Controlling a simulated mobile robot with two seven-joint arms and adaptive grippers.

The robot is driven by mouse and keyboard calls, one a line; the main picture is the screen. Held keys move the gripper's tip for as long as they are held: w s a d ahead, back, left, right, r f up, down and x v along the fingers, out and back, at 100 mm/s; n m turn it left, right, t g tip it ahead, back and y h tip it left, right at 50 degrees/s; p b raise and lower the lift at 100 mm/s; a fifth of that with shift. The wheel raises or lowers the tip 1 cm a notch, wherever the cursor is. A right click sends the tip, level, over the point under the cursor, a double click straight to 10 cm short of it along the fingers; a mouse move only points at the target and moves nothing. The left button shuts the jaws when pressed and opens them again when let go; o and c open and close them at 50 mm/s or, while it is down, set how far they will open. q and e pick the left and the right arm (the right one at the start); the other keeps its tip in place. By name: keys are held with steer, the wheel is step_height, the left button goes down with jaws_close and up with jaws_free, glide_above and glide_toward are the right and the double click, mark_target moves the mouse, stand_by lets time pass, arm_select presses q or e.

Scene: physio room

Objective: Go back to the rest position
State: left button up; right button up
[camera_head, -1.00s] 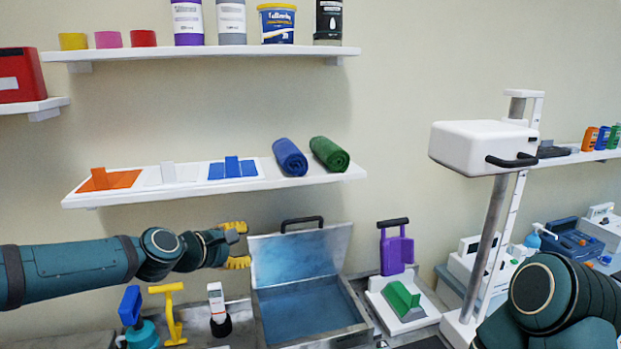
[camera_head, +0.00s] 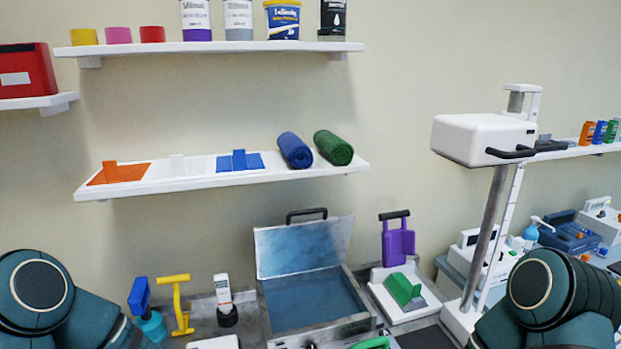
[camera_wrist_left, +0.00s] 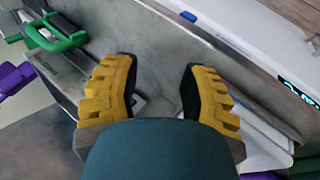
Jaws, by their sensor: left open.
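My left gripper (camera_wrist_left: 158,90) shows in the left wrist view with its two yellow ridged fingers apart and nothing between them. A grey surface edge and white items lie beyond the fingers. In the head view my left arm is folded low at the left edge, and its gripper is out of sight. My right arm is folded low at the right edge, and its gripper is out of sight too.
An open, empty case (camera_head: 312,295) stands on the counter. Beside it are a purple holder (camera_head: 397,240), a green wedge (camera_head: 404,289) and a yellow tool (camera_head: 179,306). A shelf (camera_head: 220,182) with rolled towels hangs above. A white-headed column (camera_head: 482,138) stands at right.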

arm_select(q)
steer(key=s+a+f+m+g+y, duration=0.15)
steer(key=s+f+m, duration=0.3)
steer(key=s, duration=0.45)
step_height(320, 180, down, 10)
steer(key=b, duration=0.9)
steer(key=shift+w+d+f+n, duration=0.15)
steer(key=shift+w+f+n, duration=0.15)
steer(key=shift+n, duration=0.15)
